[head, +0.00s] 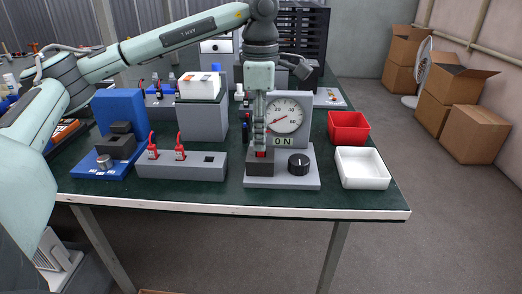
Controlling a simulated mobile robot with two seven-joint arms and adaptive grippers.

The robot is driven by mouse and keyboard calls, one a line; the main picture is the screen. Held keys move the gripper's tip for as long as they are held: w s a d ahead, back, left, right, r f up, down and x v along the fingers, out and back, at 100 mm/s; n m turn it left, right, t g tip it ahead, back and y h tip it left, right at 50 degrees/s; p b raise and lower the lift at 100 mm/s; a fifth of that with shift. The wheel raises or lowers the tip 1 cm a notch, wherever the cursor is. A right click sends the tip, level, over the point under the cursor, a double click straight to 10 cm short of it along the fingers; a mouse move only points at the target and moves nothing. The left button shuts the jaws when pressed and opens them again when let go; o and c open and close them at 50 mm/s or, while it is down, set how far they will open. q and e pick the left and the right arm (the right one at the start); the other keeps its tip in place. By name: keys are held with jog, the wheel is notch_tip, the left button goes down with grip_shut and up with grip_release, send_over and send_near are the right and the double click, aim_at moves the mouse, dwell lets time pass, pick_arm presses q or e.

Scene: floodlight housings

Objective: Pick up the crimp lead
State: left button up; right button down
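Two small red pieces with curved red leads stand upright on a long grey block: a left one (152,151) and a right one (180,152). They look like crimp leads; I cannot tell which one the task means. My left gripper (261,150) points straight down at a black box (260,168) with a red part on top, on a grey base to the right of the leads. Its fingertips are at or just above the red part; contact and finger opening are unclear. It is well apart from both leads. My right gripper is not in view.
A red bin (348,127) and a white bin (362,168) are at right. A blue fixture (121,112) is at left. The table's front strip is clear.

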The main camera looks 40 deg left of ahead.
aim_at(261, 153)
pick_arm(q)
notch_tip(261, 153, down, 2)
jog(key=shift+f, duration=0.25)
grip_shut()
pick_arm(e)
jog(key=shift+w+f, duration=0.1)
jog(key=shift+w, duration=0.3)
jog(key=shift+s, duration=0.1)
